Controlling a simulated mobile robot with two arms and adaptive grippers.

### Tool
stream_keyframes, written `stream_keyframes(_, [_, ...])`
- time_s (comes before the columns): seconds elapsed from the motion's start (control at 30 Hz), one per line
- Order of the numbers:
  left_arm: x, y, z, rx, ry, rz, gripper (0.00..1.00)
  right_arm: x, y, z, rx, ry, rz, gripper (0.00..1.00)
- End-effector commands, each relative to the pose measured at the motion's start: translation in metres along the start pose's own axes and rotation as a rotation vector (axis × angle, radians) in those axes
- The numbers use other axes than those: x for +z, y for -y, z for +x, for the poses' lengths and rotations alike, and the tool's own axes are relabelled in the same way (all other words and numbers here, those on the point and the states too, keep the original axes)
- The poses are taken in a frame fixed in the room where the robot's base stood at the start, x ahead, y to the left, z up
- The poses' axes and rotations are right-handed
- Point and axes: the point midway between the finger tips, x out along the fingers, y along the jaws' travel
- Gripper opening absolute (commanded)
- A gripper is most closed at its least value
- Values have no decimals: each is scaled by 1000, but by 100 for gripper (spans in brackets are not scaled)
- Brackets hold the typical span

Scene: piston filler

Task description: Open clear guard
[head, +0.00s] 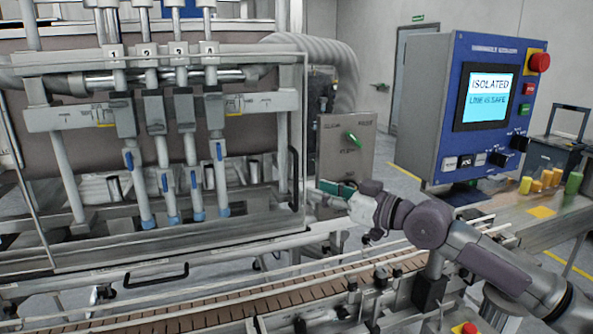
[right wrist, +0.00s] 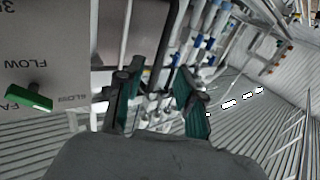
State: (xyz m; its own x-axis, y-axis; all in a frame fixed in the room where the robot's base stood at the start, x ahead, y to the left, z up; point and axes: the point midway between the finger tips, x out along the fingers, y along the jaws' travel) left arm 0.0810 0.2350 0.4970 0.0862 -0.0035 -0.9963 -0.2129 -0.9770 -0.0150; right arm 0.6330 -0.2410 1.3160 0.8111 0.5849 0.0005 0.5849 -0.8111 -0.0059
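The clear guard (head: 305,110) is a see-through panel with a thin pale frame, standing across the front of the filler nozzles in the head view. It looks closed. A black vertical handle (head: 293,178) sits near its right edge. My right gripper (head: 320,189) reaches in from the right, its tips just right of this handle. In the right wrist view the gripper (right wrist: 157,92) has its two green-padded fingers apart. A dark bar (right wrist: 168,45), likely the handle, shows ahead between them; I see no grip on it. My left gripper is not in view.
A grey panel with a green knob (head: 352,136) stands behind my right gripper. A blue control box (head: 490,105) reads "ISOLATED, LINE IS SAFE". A slatted conveyor (head: 240,306) runs along the front. A second black handle (head: 155,276) is low at the front.

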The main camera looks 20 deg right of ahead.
Motion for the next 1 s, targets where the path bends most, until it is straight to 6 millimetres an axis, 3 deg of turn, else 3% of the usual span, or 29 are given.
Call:
stream_keyframes(0.03, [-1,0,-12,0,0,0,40,-7,0,12,-1,-3,3,37])
stream_keyframes(0.3, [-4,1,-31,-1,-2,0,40,-3,0,58,1,-2,1,37])
stream_keyframes(0.5, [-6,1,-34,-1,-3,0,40,0,0,71,1,0,-1,37])
stream_keyframes(0.77, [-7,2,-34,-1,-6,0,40,1,-1,72,2,0,-1,37])
stream_keyframes(1.0, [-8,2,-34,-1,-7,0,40,1,-1,72,2,0,-1,1])
